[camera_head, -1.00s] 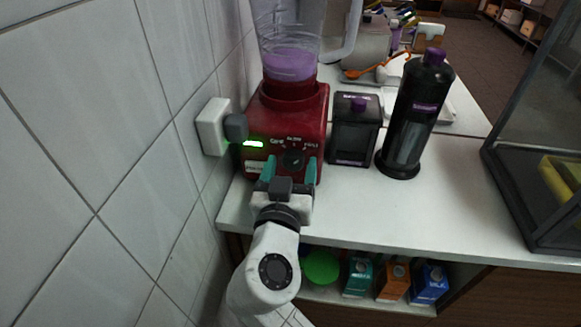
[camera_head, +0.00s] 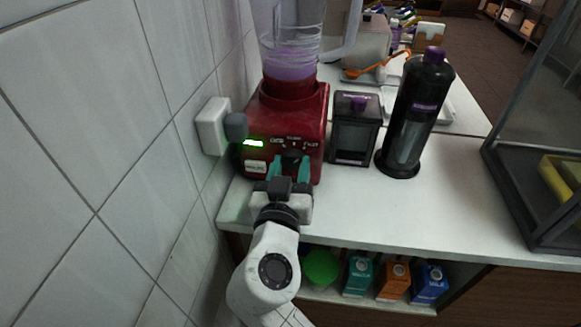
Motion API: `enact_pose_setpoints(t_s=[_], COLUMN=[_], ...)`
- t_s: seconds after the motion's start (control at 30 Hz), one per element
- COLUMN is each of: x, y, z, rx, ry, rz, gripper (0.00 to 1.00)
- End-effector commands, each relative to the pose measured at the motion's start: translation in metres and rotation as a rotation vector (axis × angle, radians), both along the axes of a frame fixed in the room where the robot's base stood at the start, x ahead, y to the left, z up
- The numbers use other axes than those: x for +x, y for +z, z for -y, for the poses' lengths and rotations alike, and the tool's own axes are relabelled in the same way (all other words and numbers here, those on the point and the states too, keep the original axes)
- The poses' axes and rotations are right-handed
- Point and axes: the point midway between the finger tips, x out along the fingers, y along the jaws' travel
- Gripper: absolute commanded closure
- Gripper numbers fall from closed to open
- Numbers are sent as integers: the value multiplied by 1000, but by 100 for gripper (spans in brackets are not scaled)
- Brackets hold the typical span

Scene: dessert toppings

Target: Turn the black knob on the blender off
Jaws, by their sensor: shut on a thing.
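The red blender (camera_head: 315,105) stands at the back left of the counter, close to the tiled wall. Its clear jar (camera_head: 290,50) holds purple liquid. A green light (camera_head: 254,142) glows on its front panel. The black knob (camera_head: 292,156) is on the front panel, under white markings, and its lower part is hidden by my gripper. My gripper (camera_head: 289,165) is in front of the panel with its teal fingers closed in on the knob from both sides. The exact angle of the knob is too small to tell.
A black box-shaped container (camera_head: 355,130) and a tall black bottle with a purple cap (camera_head: 412,115) stand right of the blender. A white wall plug (camera_head: 212,126) is at left. Cartons (camera_head: 393,280) sit on the shelf below.

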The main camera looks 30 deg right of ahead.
Motion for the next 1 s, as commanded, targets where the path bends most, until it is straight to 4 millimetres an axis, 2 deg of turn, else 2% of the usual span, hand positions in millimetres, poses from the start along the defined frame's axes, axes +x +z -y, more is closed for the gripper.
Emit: enact_pose_setpoints(t_s=[0.27, 1.0], x=[0, 1], y=[0, 1], z=[-1, -2], rx=[-117, -679], ry=[1, 2], rz=[-85, -493], gripper=[86, 86])
